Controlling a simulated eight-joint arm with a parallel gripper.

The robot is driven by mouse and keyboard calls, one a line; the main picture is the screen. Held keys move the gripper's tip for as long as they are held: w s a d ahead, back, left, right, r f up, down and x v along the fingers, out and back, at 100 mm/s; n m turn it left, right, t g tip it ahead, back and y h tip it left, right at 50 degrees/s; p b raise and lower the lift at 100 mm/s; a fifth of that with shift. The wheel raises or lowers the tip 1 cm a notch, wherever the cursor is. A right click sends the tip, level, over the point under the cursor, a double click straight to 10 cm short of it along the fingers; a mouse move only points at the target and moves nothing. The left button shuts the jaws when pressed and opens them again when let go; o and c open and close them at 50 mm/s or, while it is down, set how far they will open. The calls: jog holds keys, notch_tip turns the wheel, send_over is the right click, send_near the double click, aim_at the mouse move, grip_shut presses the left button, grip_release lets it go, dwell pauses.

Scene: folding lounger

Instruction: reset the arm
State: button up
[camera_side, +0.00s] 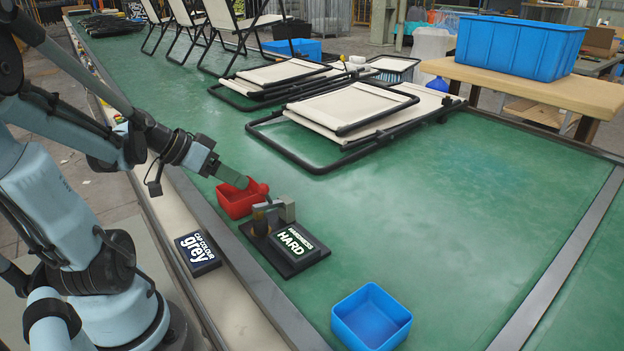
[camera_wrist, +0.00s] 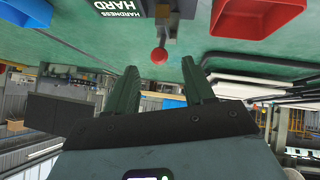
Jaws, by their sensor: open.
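My gripper (camera_side: 232,177) is at the end of my arm, at the left of the side view, above the green table by the red bin (camera_side: 236,200). In the wrist view its two green fingers (camera_wrist: 160,70) stand apart, with nothing seen between them. The hardness tester (camera_side: 270,218), a grey block on a dark base, stands just in front of the bin. Its sign (camera_side: 297,243) reads "HARDNESS HARD". A red ball-shaped knob (camera_wrist: 159,56) shows beyond the fingertips in the wrist view. I see no contact between gripper and tester.
A blue bin (camera_side: 371,318) stands at the front. A sign reading "CAP COLOUR grey" (camera_side: 197,250) lies on the left edge strip. Folded loungers (camera_side: 352,108) lie further back, with upright chairs (camera_side: 236,30) behind. The table's right side is clear.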

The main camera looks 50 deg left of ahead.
jog(key=shift+d, duration=0.1)
jog(key=w+d+r+m+g+y, duration=0.1)
jog(key=w+d+y, duration=0.1)
jog(key=d, duration=1.4)
jog(key=shift+w+d+g, duration=0.3)
jog(key=shift+w+g, duration=0.1)
jog(key=shift+w, duration=0.3)
